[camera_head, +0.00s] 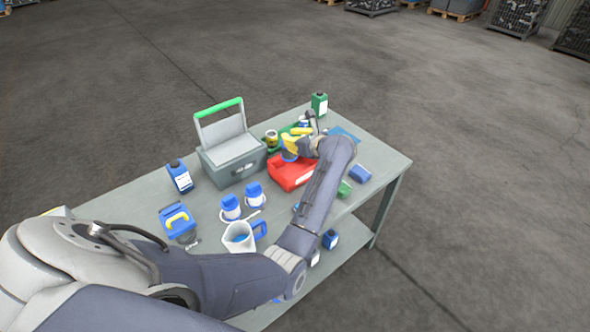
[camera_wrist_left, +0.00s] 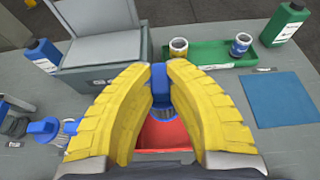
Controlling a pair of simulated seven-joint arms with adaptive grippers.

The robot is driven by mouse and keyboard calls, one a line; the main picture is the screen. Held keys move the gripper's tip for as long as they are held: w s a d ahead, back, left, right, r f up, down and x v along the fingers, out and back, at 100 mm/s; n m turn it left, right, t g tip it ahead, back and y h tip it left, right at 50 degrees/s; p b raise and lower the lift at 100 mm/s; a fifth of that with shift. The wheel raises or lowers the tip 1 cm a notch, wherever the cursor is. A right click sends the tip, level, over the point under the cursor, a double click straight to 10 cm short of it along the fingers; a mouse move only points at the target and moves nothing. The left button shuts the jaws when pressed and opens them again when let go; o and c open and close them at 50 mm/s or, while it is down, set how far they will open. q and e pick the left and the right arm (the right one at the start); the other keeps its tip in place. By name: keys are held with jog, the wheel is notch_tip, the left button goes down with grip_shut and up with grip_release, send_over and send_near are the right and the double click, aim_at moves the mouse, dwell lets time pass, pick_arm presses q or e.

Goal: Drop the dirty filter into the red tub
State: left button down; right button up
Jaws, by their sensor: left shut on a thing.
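My left gripper (camera_head: 294,147) has yellow fingers and is shut on a blue-topped filter (camera_wrist_left: 160,86). The filter's greyish body hangs below its blue top between the fingers in the left wrist view. It shows as a small blue patch in the head view (camera_head: 289,156). The red tub (camera_head: 286,178) stands on the table below the gripper, and the filter appears over it. The tub's inside (camera_wrist_left: 165,135) shows in part between the fingers; the rest is hidden by them. The height of the filter above the tub is hard to tell. My right gripper is not in view.
A grey toolbox (camera_head: 235,165) with raised lid stands left of the tub. A green tray (camera_wrist_left: 208,55) with cans and a green bottle (camera_head: 320,104) are behind. Two blue-topped filters (camera_head: 231,208), a jug (camera_head: 239,238) and a blue bottle (camera_head: 180,176) stand left. A blue mat (camera_wrist_left: 280,100) lies right.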

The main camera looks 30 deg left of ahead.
pick_arm(q)
jog(key=c, duration=1.3)
grip_release()
notch_tip(320, 180, up, 10)
